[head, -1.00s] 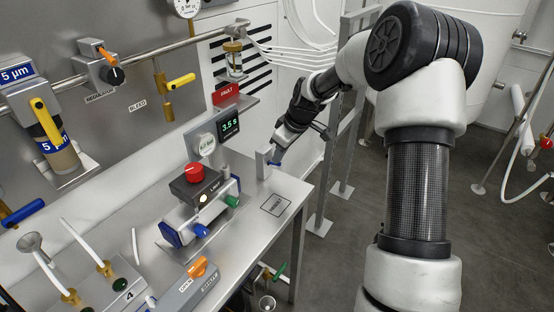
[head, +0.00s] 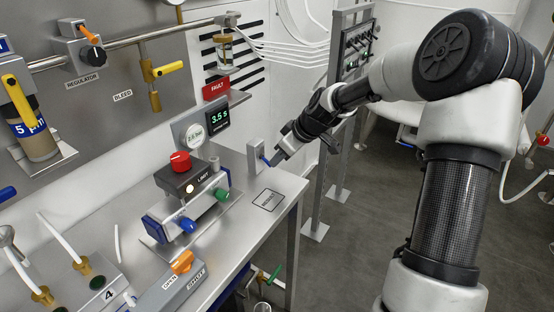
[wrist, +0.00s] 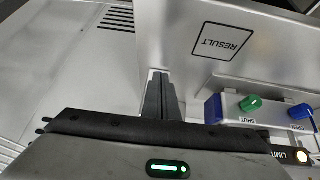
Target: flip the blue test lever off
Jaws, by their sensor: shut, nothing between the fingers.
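In the wrist view my shut fingers (wrist: 160,95) point at the bench surface, and the lever cannot be made out there.
The bench holds a limit box with a red knob (head: 180,161), blue knob (head: 188,226) and green knob (head: 221,194). A RESULT square (head: 269,200) marks clear bench top. A gauge and timer display (head: 219,117) stand behind. A metal frame (head: 340,110) rises to the right.

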